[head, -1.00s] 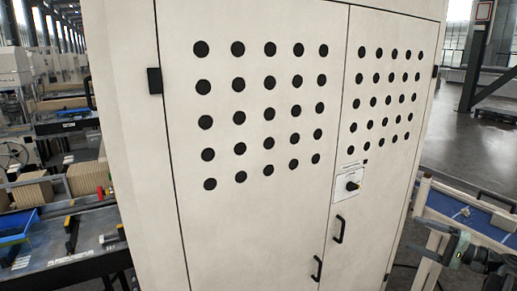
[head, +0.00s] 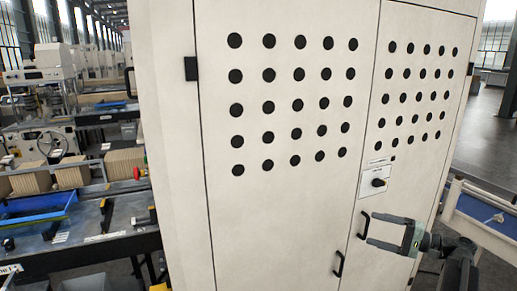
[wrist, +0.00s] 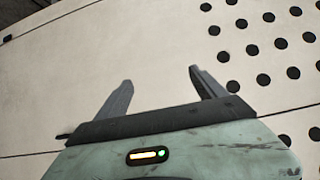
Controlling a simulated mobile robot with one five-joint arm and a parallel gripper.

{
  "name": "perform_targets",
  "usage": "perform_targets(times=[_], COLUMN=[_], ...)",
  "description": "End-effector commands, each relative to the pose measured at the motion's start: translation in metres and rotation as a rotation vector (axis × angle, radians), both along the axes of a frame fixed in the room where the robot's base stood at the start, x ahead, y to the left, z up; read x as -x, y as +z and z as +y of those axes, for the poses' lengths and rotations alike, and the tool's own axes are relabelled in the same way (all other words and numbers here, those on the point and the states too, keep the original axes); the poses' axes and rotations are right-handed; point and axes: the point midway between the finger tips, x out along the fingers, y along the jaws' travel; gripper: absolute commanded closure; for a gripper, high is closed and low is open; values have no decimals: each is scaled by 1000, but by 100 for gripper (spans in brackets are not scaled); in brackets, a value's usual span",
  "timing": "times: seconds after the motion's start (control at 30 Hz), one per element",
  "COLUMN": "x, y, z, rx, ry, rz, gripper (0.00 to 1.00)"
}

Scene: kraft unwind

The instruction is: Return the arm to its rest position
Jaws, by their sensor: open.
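My gripper (head: 369,231) is at the lower right of the head view, in front of the white cabinet (head: 290,205). Its two fingers point left and stand apart with nothing between them. In the wrist view my gripper (wrist: 160,80) also shows open and empty, with the cabinet's pale panel (wrist: 120,40) and its black round holes beyond. I cannot tell the exact gap between the fingertips and the cabinet.
The cabinet has a black knob (head: 378,183) on a label plate and a black door handle (head: 338,264). A workbench (head: 95,245) with a blue tray (head: 40,207) stands left. A blue-topped conveyor (head: 485,212) is at right. Grey floor shows at far right.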

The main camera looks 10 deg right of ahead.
Motion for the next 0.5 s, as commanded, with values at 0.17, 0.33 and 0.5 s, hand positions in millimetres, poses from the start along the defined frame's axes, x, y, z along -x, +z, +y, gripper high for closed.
perform_targets(times=[0.17, 0.33, 0.5], x=[-37, -39, -7], y=[-46, -110, -183], z=[133, 269, 374], rx=[89, 277, 558], ry=[196, 387, 551], rz=[83, 199, 302], gripper=[20, 20, 20])
